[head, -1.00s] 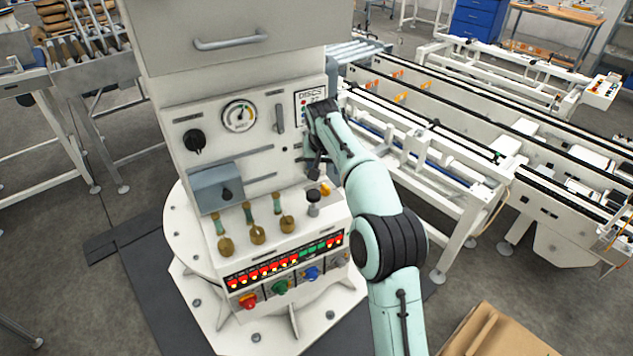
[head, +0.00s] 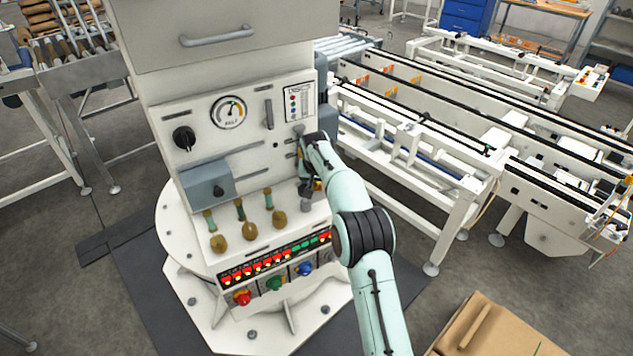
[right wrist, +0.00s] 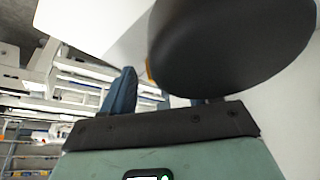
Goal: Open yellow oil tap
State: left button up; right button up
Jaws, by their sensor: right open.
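The small yellow tap (head: 317,186) sits at the right end of the machine's sloping ledge. My right arm and gripper hide most of it. My right gripper (head: 306,184) is open, close over the yellow tap and a grey knob (head: 306,205) beside it. I cannot tell whether it touches either. In the right wrist view a large dark round knob (right wrist: 230,45) fills the upper right, very close to the camera. A sliver of yellow (right wrist: 150,72) shows at its left edge. A blue-grey finger (right wrist: 122,92) stands left of the knob. My left gripper is not in view.
Several brass taps (head: 249,231) with green handles stand left on the ledge. Below are a lit button strip (head: 275,260) and red, green and blue knobs. A gauge (head: 229,112) and black dial (head: 184,138) are above. Conveyors (head: 420,150) stand right; a cardboard box (head: 495,328) lies lower right.

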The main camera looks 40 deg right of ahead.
jog(key=c, duration=1)
jog(key=shift+c, duration=0.2)
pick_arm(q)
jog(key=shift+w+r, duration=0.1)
